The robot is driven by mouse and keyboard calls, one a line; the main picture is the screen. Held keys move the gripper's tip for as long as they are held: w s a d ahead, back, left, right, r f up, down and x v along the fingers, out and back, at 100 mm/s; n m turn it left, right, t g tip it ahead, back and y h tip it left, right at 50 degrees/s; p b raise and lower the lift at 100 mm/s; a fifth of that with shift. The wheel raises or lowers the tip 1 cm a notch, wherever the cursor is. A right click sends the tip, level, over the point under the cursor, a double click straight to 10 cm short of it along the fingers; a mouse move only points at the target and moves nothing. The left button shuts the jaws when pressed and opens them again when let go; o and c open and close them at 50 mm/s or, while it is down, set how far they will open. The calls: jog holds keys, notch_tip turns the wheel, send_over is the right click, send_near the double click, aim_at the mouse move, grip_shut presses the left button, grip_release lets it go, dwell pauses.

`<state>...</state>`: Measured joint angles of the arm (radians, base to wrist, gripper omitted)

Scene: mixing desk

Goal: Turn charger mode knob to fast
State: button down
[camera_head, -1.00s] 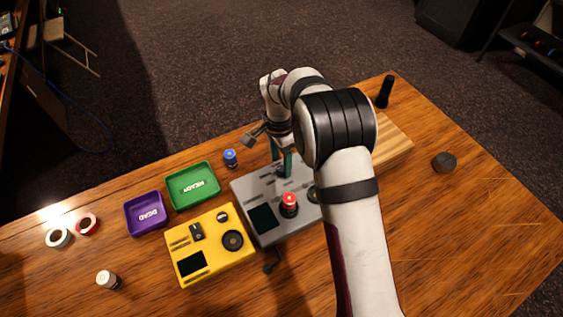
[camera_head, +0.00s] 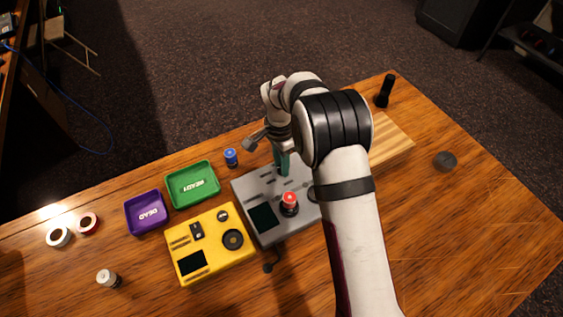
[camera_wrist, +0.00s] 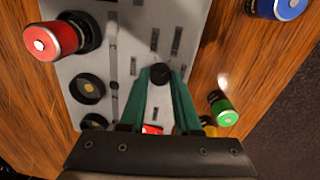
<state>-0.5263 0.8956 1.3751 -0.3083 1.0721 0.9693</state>
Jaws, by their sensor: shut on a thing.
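The grey charger (camera_head: 248,184) lies on the wooden desk with a dark screen (camera_head: 264,217). A small black knob (camera_wrist: 160,72) stands on its panel in the wrist view. My gripper (camera_wrist: 161,78) has green fingers that meet at this knob and are shut on it. In the head view my gripper (camera_head: 283,171) reaches down to the far part of the charger, and the knob is hidden there. A red-topped battery (camera_head: 289,201) stands on the charger and also shows in the wrist view (camera_wrist: 55,40). I cannot read the knob's setting.
A yellow tester (camera_head: 205,243), a green tray (camera_head: 193,184) and a purple tray (camera_head: 146,212) lie left of the charger. A blue battery (camera_head: 231,158) stands near the far edge. A green battery (camera_wrist: 223,109) stands beside the panel. The right part of the desk is mostly free.

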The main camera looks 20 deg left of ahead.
jog(key=shift+n, duration=0.3)
jog(key=n, duration=0.5)
jog(key=shift+n, duration=0.3)
jog(key=n, duration=0.5)
jog(key=shift+s+t, duration=0.1)
jog(key=shift+t, duration=0.2)
jog(key=shift+n, duration=0.4)
jog(key=c, duration=0.6)
grip_release()
jog(key=shift+r, duration=0.1)
